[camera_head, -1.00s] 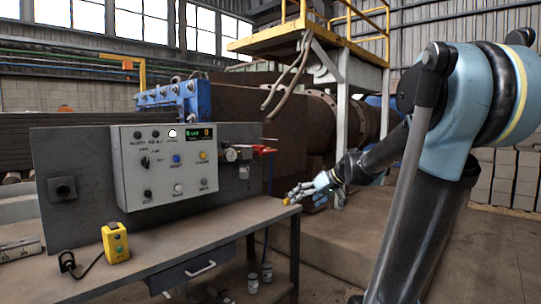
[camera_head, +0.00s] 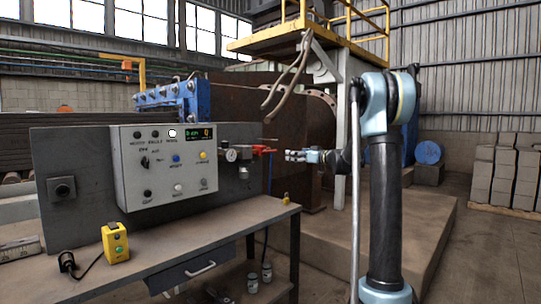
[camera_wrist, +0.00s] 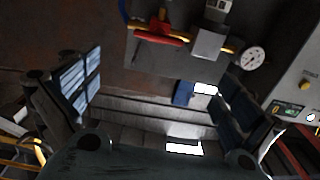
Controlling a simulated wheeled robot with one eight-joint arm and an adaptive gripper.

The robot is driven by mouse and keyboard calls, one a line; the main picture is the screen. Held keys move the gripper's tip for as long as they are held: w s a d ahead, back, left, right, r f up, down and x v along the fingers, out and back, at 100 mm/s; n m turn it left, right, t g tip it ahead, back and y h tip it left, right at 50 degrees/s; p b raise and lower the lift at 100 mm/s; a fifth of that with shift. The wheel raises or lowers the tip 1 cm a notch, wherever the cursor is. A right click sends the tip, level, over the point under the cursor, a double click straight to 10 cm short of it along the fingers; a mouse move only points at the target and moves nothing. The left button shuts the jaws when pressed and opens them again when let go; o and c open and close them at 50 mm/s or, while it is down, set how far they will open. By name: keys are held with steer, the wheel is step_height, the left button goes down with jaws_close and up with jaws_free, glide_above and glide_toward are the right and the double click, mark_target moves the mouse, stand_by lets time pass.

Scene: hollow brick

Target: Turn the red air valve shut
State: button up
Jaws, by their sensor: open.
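The red air valve handle (camera_head: 264,150) sticks out to the right of the gauge and fittings beside the control panel. In the wrist view the red handle (camera_wrist: 160,36) shows at the top, on a yellow pipe. My gripper (camera_head: 289,155) is just right of the handle, at about its height, and looks apart from it. In the wrist view my gripper's two padded fingers stand wide apart (camera_wrist: 158,88), with nothing held between them. The handle lies beyond the fingertips there.
The pressure gauge (camera_head: 231,155) and grey control panel (camera_head: 168,165) are left of the valve. The workbench (camera_head: 190,243) below carries a yellow device (camera_head: 115,242) with a cable, and a small yellow object (camera_head: 286,198) at its right end.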

mark_target(272, 151)
steer(key=x, duration=1.7)
steer(key=shift+w+a+r, duration=0.1)
steer(key=shift+w+a, duration=0.05)
steer(key=shift+w, duration=0.15)
steer(key=c, duration=1)
